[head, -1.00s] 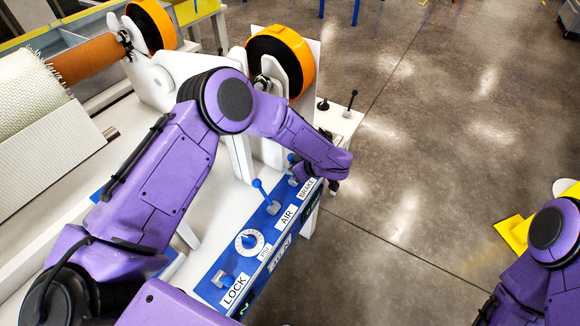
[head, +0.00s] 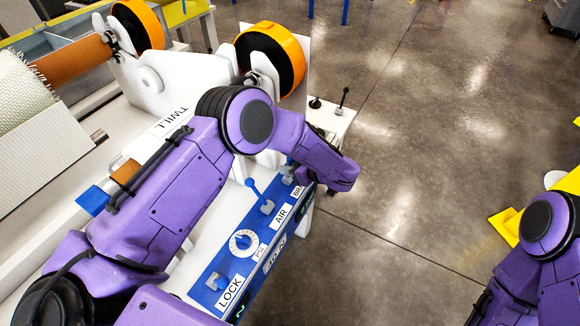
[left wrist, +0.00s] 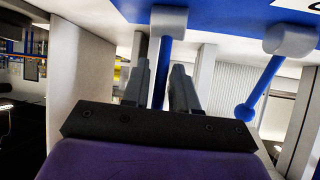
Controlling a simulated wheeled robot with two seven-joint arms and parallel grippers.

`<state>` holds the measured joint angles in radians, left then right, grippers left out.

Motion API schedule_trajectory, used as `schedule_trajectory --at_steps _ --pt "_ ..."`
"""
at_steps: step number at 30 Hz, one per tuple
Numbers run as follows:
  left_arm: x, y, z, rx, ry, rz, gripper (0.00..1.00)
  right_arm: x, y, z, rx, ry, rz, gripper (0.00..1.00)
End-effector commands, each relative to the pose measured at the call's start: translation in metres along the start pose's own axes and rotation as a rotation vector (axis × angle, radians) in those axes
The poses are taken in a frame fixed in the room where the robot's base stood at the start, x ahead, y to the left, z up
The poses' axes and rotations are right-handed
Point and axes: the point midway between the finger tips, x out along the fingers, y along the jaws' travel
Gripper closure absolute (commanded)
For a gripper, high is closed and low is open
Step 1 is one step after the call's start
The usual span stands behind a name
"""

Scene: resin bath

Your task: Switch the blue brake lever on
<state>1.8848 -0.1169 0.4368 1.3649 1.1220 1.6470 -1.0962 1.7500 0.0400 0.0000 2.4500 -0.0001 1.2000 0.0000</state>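The blue brake lever (left wrist: 162,75) hangs from a grey mount in the left wrist view, between the two grey fingers of my left gripper (left wrist: 164,84). The fingers are close to the lever on both sides; I cannot tell whether they press on it. In the head view my left forearm hides the gripper and most of the lever beside the partly covered BRAKE label (head: 298,191). My right arm comes in at the lower right, with its gripper out of view.
The blue panel (head: 205,287) carries a LOCK switch (head: 217,281), a dial (head: 243,243) and the blue AIR lever (head: 255,190). The AIR lever (left wrist: 262,90) is close to my left gripper's right side. A white stand (head: 335,120) with black knobs lies beyond. Floor right of the panel is clear.

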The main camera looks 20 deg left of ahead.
Motion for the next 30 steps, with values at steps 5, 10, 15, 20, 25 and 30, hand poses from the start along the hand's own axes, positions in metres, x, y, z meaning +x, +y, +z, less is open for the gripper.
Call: schedule_trajectory --at_steps 5,10,15,20,25,30 --pt "0.0 0.0 0.0 0.0 0.0 -0.001 0.63 0.0 0.0 0.0 0.0 0.0 0.0 1.0" --pt "-0.003 0.0 0.0 0.0 0.0 0.0 0.63 0.001 0.0 0.001 0.0 0.0 0.0 1.0" --pt "-0.033 0.001 0.002 -0.001 0.0 0.004 0.63 0.01 -0.001 0.004 0.0 0.0 0.0 1.0" --pt "-0.072 0.001 0.002 -0.001 0.001 0.003 0.63 0.018 -0.002 0.007 0.0 0.0 0.0 1.0" --pt "-0.099 0.0 0.001 -0.001 0.001 0.002 0.63 0.022 -0.002 0.009 0.0 0.0 0.0 1.0" --pt "-0.106 0.0 0.0 0.0 0.0 -0.001 0.63 0.022 -0.002 0.009 0.0 0.0 0.0 1.0"
